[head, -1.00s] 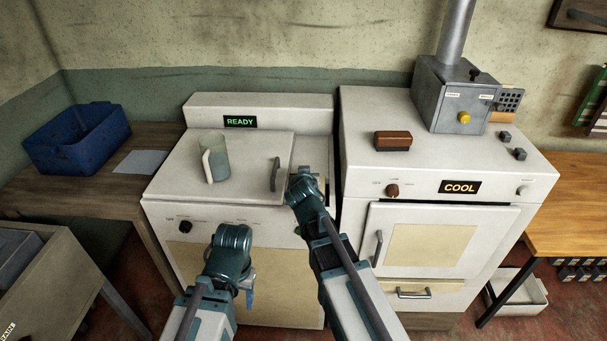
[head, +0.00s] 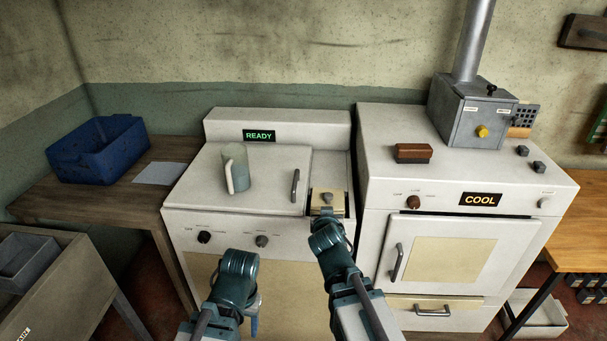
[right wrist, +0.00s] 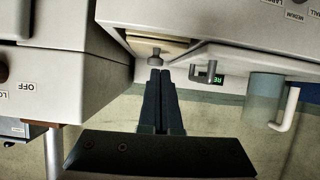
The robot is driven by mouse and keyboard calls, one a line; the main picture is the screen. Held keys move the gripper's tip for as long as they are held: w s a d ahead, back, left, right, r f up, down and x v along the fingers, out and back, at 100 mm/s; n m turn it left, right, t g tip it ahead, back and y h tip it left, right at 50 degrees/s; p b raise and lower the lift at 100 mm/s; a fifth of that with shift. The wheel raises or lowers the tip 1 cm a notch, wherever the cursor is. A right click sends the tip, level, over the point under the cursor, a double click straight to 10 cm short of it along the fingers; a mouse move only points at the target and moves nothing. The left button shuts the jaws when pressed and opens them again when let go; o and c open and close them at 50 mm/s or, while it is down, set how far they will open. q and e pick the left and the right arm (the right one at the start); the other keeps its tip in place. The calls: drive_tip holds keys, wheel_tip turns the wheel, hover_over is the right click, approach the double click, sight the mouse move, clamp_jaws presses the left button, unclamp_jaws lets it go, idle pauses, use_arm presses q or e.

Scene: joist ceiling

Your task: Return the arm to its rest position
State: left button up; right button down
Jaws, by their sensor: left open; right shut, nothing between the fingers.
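My left gripper (head: 254,318) is low in the head view, in front of the white READY machine, mostly hidden behind its own wrist; it is open, and I see nothing in it. My right gripper (right wrist: 160,74) shows in the right wrist view with its two dark fingers together and empty. Its fingertips point towards a small knob (right wrist: 155,59) on a tan plate (head: 328,203) at the READY machine's right front. I cannot tell whether they touch the knob. In the head view the right arm hides most of this gripper.
A grey-green mug (head: 236,170) stands on the READY machine's lid (head: 268,180), beside the lid's handle (head: 295,185). The COOL oven (head: 540,185) stands close on the right, with a brown block (head: 413,153) on top. A blue bin (head: 98,150) sits on the left table.

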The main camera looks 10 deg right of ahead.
drive_tip(key=s+a+f+n+g+p, duration=0.1)
drive_tip(key=s+a+f+n+g, duration=0.1)
drive_tip(key=s, duration=0.5)
drive_tip(key=s+a+f+n+g+y+p, duration=0.1)
drive_tip(key=s+a+f+n+g, duration=0.1)
drive_tip(key=s+a+f+g, duration=0.2)
drive_tip(key=s+a+f+n+g+y+p, duration=0.1)
drive_tip(key=s+a+g, duration=0.5)
drive_tip(key=s, duration=0.6)
wheel_tip(320, 180, down, 2)
drive_tip(key=shift+a+f+n+g, duration=0.1)
drive_tip(key=shift+a+n+g, duration=0.4)
drive_tip(key=shift+a, duration=0.4)
